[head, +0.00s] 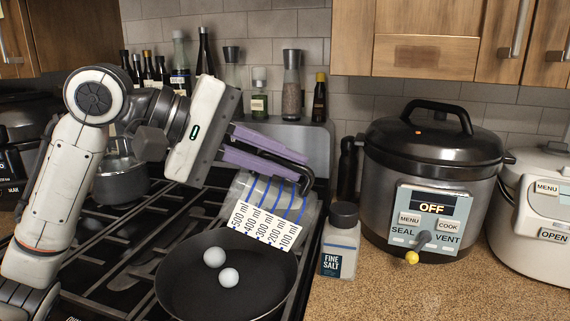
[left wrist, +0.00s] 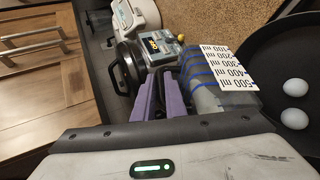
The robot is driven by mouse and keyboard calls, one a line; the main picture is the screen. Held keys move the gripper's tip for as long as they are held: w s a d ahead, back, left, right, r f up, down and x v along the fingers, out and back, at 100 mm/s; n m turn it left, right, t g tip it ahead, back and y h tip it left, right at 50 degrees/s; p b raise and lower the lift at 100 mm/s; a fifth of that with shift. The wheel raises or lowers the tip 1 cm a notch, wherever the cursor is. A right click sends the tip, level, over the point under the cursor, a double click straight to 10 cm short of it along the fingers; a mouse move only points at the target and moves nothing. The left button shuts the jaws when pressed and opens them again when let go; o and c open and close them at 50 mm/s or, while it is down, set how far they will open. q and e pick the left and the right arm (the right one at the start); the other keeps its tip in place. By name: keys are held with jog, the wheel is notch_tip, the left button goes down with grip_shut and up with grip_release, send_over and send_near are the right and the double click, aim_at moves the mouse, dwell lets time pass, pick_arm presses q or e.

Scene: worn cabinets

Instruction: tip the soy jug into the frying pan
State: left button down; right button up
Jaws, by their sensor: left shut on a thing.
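My left gripper (head: 296,166) has purple fingers and is shut on the black handle of the clear soy jug (head: 266,192). The jug is held tipped on its side above the back of the frying pan (head: 190,299). Blue lines and a white scale from 100 to 500 ml mark the jug, with the 500 end to the left. I cannot make out any liquid in it or flowing out. The dark pan holds two pale balls (head: 221,265). The left wrist view also shows the jug (left wrist: 204,98) and pan (left wrist: 262,40). My right gripper is not in view.
A salt shaker (head: 340,243) stands on the counter right of the pan. A pressure cooker (head: 432,150) reading OFF and a white cooker (head: 540,205) are farther right. A small pot (head: 121,181) sits on the stove behind my left arm. Several bottles line the back.

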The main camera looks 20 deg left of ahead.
pick_arm(q)
jog(key=shift+a+f+h+b, duration=0.15)
jog(key=shift+a+h+b, duration=0.15)
jog(key=shift+b, duration=0.1)
dwell(0.3)
jog(key=shift+s+a+f+h+b, duration=0.15)
jog(key=shift+a+h+b, duration=0.2)
jog(key=shift+b, duration=0.45)
jog(key=shift+a+t+b, duration=0.15)
jog(key=shift+t+b, duration=0.15)
jog(key=shift+h, duration=0.25)
